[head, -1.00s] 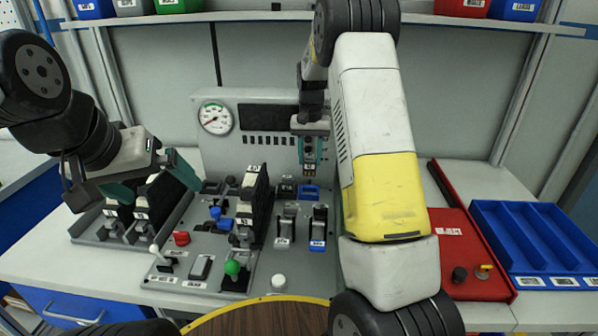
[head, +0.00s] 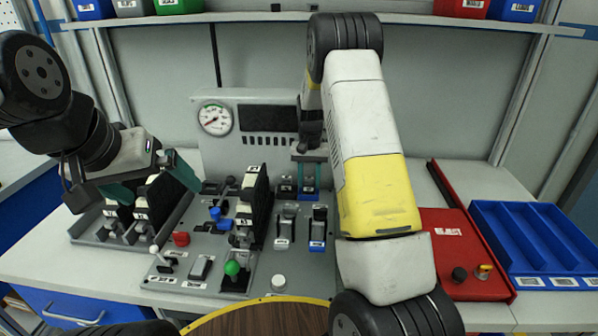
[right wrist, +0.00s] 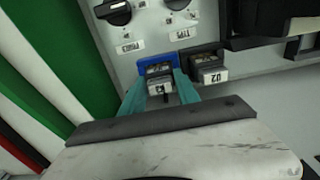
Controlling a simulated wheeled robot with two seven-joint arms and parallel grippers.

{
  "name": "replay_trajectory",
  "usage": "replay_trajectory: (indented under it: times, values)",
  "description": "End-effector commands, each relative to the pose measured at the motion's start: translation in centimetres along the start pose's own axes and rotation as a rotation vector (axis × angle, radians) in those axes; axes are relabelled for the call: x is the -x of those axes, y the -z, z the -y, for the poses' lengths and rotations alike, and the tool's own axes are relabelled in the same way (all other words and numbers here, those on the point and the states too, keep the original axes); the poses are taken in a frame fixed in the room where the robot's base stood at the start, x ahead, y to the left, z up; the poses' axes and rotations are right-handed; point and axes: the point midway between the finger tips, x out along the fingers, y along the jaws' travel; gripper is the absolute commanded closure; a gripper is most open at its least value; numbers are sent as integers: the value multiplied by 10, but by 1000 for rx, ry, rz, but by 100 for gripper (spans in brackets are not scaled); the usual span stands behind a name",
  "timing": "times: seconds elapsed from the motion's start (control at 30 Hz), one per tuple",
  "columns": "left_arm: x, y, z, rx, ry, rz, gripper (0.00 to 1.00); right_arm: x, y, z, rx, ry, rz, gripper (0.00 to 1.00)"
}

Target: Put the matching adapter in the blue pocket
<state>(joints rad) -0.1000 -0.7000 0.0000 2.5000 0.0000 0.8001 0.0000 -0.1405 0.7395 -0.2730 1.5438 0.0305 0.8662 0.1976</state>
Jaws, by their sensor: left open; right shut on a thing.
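My right gripper (head: 310,172) is low over the panel at the blue pocket (head: 309,194), its teal fingers pointing down. It is shut on a small dark adapter with a white label, mostly hidden between the fingers in the head view. In the right wrist view the adapter (right wrist: 160,87) is between the fingertips, right at the blue pocket (right wrist: 143,71). It looks lined up with the pocket; how deep it sits I cannot tell. A dark pocket (right wrist: 206,60) is beside it.
A gauge panel (head: 214,119) stands behind. A red case (head: 450,260) and a blue sectioned tray (head: 535,240) lie to the right.

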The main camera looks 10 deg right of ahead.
Motion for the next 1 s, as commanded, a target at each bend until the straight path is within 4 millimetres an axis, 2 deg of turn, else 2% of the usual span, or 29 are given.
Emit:
replay_trajectory:
  times: [0.03, 0.1, 0.13, 0.43, 0.53, 0.67, 1.0]
  values:
    - [0, 0, 0, 0, 0, 0, 0, -1, 0, 0, 0, 0, 1, 57]
    - [0, 0, 0, 0, 0, 0, 0, 0, 0, 0, 0, 0, 1, 43]
    - [0, 0, 0, 0, 0, 0, 0, 0, 0, 0, 0, 0, 1, 41]
    - [0, 0, 0, 0, 0, 0, 0, 0, 0, 0, 0, 0, 0, 41]
    - [0, 0, 0, 0, 0, 0, 0, 7, 0, 0, 0, 1, -2, 41]
    - [0, 0, 0, 0, 0, 0, 0, 28, 1, 0, 0, 2, -3, 41]
    - [0, 0, 0, 0, 0, 0, 0, 98, 0, 0, 0, 1, -3, 41]
